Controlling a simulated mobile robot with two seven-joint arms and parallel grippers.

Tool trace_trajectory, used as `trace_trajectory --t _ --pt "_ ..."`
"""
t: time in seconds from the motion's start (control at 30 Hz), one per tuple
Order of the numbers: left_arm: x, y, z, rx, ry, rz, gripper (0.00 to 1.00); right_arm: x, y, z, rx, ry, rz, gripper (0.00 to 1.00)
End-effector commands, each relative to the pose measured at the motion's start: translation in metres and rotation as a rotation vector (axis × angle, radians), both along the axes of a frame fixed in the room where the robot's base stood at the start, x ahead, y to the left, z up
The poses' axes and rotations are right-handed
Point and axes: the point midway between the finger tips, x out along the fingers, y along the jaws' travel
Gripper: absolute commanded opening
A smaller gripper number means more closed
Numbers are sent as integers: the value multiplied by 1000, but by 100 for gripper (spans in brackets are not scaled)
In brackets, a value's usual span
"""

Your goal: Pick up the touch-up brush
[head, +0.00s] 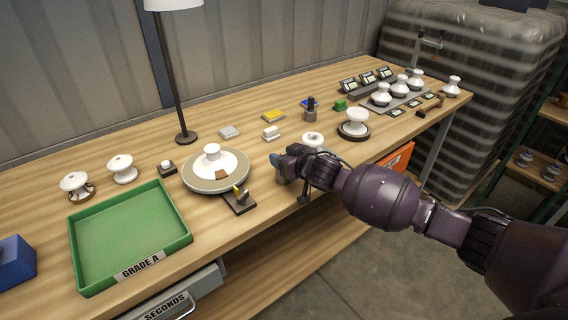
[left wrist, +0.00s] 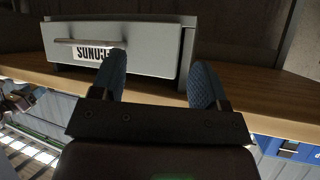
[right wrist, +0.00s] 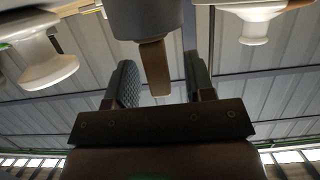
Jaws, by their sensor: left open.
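The touch-up brush (head: 311,101) appears to be the dark upright piece in a grey pot (head: 310,115) on the workbench, toward the back middle. The right wrist view, upside down, shows a flat brown piece of the brush (right wrist: 155,68) sticking out of the grey pot (right wrist: 147,18). My right gripper (head: 280,166) is over the bench, in front of the pot. Its fingers (right wrist: 160,72) are open, with the brush between them in the picture; I see no contact. My left gripper (left wrist: 160,66) is open and empty, facing the drawer (left wrist: 150,45); it is outside the head view.
A large white insulator (head: 213,158) on a round plate stands left of my right gripper. A small white insulator (head: 313,139) and one on a dark base (head: 355,118) stand to the right. A green tray (head: 130,232) lies front left. A lamp (head: 177,80) stands behind.

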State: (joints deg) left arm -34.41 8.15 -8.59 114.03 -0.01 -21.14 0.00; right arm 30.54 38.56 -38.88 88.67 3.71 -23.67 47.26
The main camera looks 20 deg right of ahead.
Motion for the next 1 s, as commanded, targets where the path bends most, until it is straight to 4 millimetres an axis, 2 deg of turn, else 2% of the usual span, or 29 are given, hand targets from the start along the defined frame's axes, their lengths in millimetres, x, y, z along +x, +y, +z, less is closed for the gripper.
trace_trajectory --t 0.03,0.3,0.33,0.67,0.87,1.0 --pt "0 0 0 0 0 0 68 0 0 0 0 0 0 43" --pt "0 0 0 0 0 0 68 0 0 0 0 0 0 1" --pt "0 0 0 0 0 0 68 0 0 0 0 0 0 0" --pt "0 0 1 0 0 0 68 0 0 5 1 -2 0 0" --pt "1 0 6 0 -3 0 68 0 0 33 0 -5 2 0" --pt "1 0 10 0 -5 0 68 0 -1 67 -1 -6 1 0"
